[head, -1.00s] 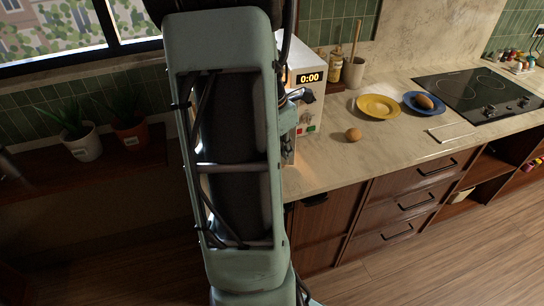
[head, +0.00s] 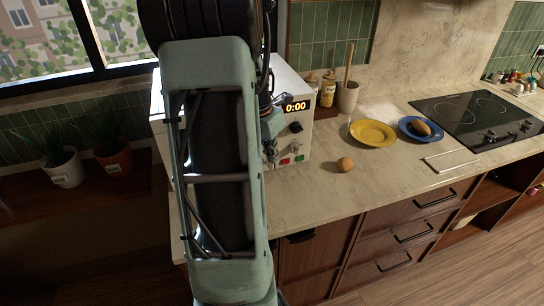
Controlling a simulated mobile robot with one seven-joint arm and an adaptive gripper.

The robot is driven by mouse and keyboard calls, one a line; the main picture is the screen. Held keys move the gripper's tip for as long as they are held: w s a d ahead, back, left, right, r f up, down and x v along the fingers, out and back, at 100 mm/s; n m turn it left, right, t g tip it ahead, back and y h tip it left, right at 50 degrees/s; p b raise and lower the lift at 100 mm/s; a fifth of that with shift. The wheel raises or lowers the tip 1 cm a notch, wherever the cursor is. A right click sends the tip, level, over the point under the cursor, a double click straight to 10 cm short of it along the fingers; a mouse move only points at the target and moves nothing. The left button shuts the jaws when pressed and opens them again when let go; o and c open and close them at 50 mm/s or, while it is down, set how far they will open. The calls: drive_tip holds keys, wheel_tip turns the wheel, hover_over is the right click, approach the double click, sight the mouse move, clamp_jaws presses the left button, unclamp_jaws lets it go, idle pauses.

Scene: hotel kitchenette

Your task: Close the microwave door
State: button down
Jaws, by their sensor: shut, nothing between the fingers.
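The white microwave (head: 294,128) stands on the counter behind my arm, its display lit with 0:00. Its control panel shows a dark knob, a red button and a green button. A white part of it also shows left of my arm. My arm covers the door, so I cannot tell how far open or shut it is. My gripper (head: 271,152) is partly hidden beside my arm, in front of the microwave just left of the control panel. It is shut and empty. Whether it touches the microwave is not clear.
A brown egg-like object (head: 345,164) lies on the counter right of the microwave. A yellow plate (head: 372,132) and a blue plate (head: 408,128) with a brown item stand farther right, before the cooktop (head: 470,115). Potted plants (head: 63,167) sit on a shelf at left.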

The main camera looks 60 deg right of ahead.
drive_tip(key=shift+w+d, duration=0.2)
drive_tip(key=shift+d, duration=0.1)
drive_tip(key=shift+w+r, duration=0.15)
idle(0.4)
